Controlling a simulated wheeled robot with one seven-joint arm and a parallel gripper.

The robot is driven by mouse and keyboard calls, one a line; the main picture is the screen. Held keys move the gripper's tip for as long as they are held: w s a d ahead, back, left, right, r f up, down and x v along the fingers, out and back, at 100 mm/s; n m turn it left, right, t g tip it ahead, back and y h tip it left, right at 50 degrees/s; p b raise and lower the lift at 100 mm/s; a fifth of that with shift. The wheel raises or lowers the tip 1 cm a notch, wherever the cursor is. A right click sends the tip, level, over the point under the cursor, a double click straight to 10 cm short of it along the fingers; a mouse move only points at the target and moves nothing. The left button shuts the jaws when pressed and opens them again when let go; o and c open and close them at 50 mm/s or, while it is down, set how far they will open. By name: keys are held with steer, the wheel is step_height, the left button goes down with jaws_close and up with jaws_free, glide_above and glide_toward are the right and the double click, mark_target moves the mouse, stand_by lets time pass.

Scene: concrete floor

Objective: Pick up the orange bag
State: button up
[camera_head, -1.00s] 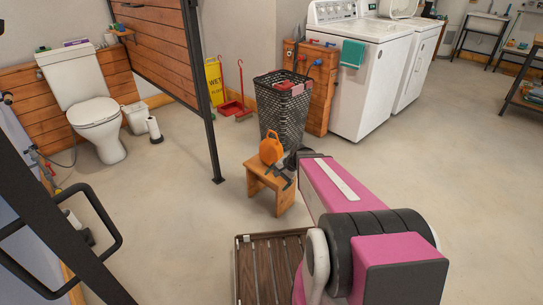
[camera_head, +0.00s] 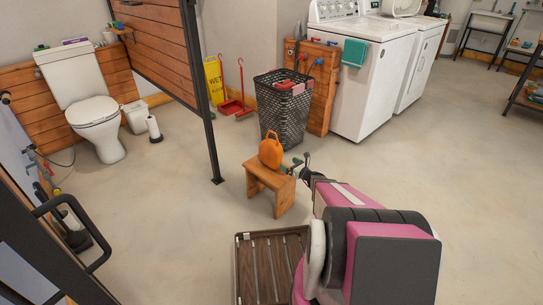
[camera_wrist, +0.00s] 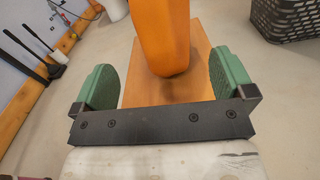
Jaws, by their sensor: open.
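The orange bag (camera_head: 271,150) stands upright on a small wooden stool (camera_head: 263,178) in the middle of the head view. It has a handle loop at its top. In the wrist view the orange bag (camera_wrist: 161,35) is at top centre, its upper part cut off by the frame edge, on the wooden stool top (camera_wrist: 201,60). My gripper (camera_wrist: 163,80) is open, with green pads apart and nothing between them. The bag is just beyond the pads, roughly centred. In the head view my gripper (camera_head: 298,166) is at the right of the stool, close to the bag.
A dark laundry basket (camera_head: 283,108) stands behind the stool. A slatted wooden crate (camera_head: 242,262) lies in front of it on the floor. A black post (camera_head: 212,140) rises at the left. The floor to the right is clear.

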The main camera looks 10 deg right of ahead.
mark_target(281, 159)
steer(key=x, duration=1)
steer(key=shift+w+d, duration=0.25)
steer(key=c, duration=1.1)
steer(key=shift+c, duration=0.2)
